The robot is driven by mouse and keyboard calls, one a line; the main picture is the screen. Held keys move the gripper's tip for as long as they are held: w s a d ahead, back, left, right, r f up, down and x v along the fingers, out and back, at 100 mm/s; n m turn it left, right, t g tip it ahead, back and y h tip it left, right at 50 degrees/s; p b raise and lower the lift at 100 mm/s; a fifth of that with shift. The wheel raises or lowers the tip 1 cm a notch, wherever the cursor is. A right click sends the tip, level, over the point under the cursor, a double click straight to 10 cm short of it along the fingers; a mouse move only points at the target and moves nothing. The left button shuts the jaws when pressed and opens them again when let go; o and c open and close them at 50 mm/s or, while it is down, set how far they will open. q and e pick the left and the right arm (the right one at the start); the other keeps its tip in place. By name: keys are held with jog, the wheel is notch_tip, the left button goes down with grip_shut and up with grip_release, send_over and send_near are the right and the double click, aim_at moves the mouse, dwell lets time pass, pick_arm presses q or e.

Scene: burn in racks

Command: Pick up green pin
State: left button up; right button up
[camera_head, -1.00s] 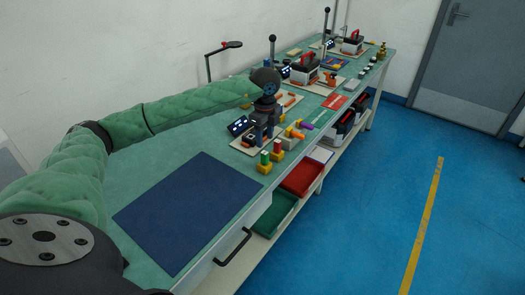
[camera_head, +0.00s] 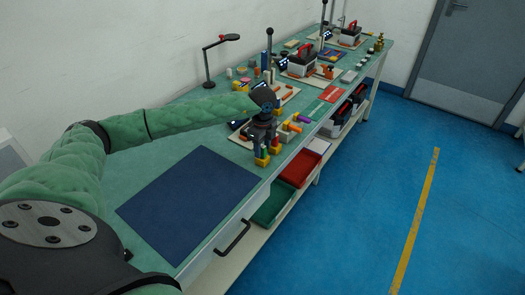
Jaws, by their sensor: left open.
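My left gripper (camera_head: 264,147) points down over the near right part of the bench, with its arm coming in from the left. It is open. Its fingers are right at two small yellow blocks, the nearer one (camera_head: 262,162) and the one behind it (camera_head: 275,150). The green pin that stood in the nearer block is hidden behind or between my fingers. I cannot tell whether the fingers touch it. My right gripper is not in view.
A dark blue mat (camera_head: 188,205) lies empty on the green bench top. Behind the gripper are orange and purple pins in blocks (camera_head: 290,128) and a black desk lamp (camera_head: 208,65). Red (camera_head: 299,168) and green (camera_head: 272,205) bins sit below the bench edge.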

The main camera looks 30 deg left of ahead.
pick_arm(q)
grip_shut()
dwell(0.4)
